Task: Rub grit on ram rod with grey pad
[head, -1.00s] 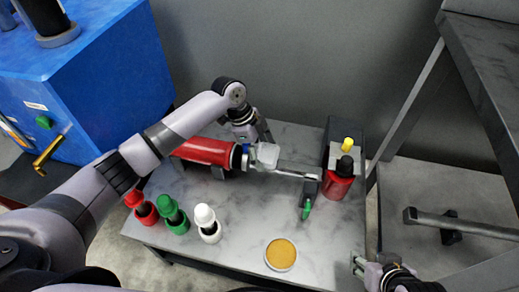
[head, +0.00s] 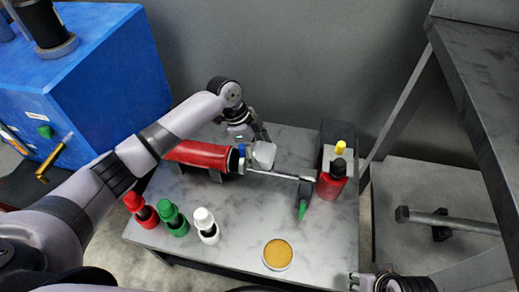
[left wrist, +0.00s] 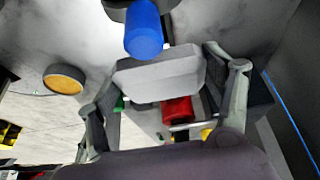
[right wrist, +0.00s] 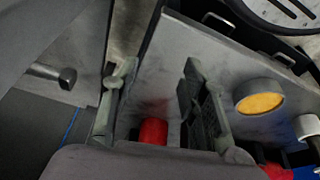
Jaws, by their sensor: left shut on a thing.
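A red ram cylinder (head: 200,154) lies in a holder on the grey table. Its thin bright rod (head: 285,175) points right to a dark end piece. Grit cannot be made out on the rod at this size. My left gripper (head: 257,140) is shut on the grey pad (head: 264,155), also between its fingers in the left wrist view (left wrist: 160,75). The pad is at the rod's left part, close to the cylinder's end; contact is unclear. A blue piece (left wrist: 143,28) shows beside the pad. My right gripper (right wrist: 157,90) is open and empty, off the table's front right corner.
Red (head: 145,211), green (head: 174,220) and white (head: 207,226) bottles stand at the front left. A round tin with yellow-brown contents (head: 278,254) is at the front. A black-capped red bottle (head: 331,180) and a green-tipped item (head: 303,208) are at right.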

